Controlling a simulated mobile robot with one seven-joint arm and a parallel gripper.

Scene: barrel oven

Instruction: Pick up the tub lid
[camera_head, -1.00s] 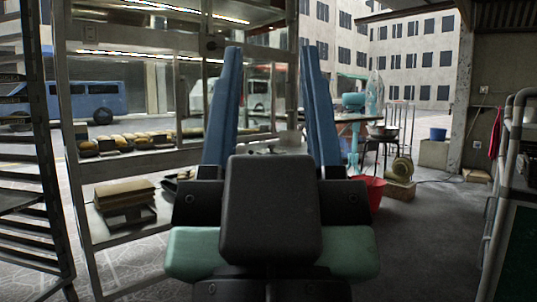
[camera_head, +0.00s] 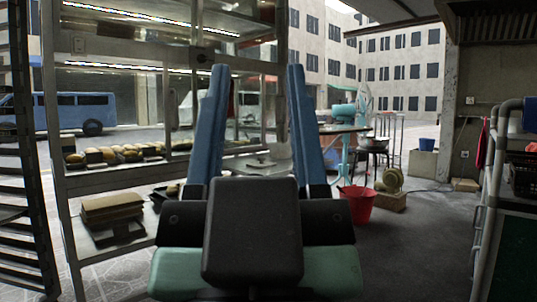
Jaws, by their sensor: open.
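My gripper (camera_head: 253,70) fills the middle of the head view, seen from behind, with its two long blue fingers pointing up and away. The fingers are well apart, with nothing held between them. I cannot make out the tub lid for certain. A pale, flat-topped thing (camera_head: 262,163) with a small dark part on top shows through the gap between the fingers, farther off. It may be a lidded tub, but it is too small and partly hidden to tell. My gripper's body hides whatever lies below it.
A glass-and-metal shelf case with bread (camera_head: 112,153) and a stack of brown slabs (camera_head: 112,208) stands left, beside a dark rack (camera_head: 25,200). A red bucket (camera_head: 358,205) stands right of my gripper. A metal-railed counter (camera_head: 490,200) is far right. Dark floor between them is open.

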